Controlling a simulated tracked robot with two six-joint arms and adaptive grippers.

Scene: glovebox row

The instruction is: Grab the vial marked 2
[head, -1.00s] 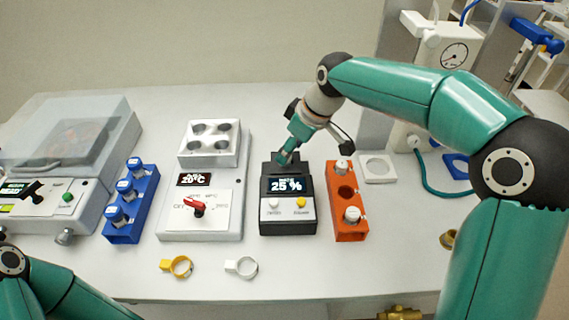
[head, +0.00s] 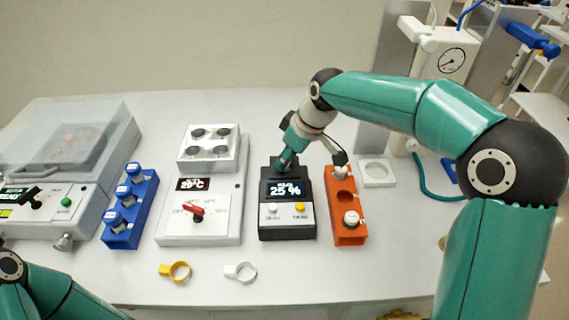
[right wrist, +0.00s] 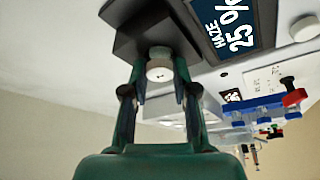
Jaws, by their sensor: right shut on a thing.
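My right gripper (head: 282,166) is at the back of the dark haze meter (head: 287,222), whose screen reads 25 %. In the right wrist view its fingers (right wrist: 160,75) are shut on a white-capped vial (right wrist: 160,64) at the meter's dark block. The vial's lower part is hidden and I cannot read its number. The orange rack (head: 348,238) to the right holds a white-capped vial (head: 351,218) in front and another (head: 341,171) at the back, with an empty middle hole. Of my left side only an arm part shows at the lower left; its gripper is out of view.
A yellow ring (head: 180,271) and a white ring (head: 246,271) lie in front. A white square holder (head: 376,172) is right of the orange rack. The front table is mostly clear.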

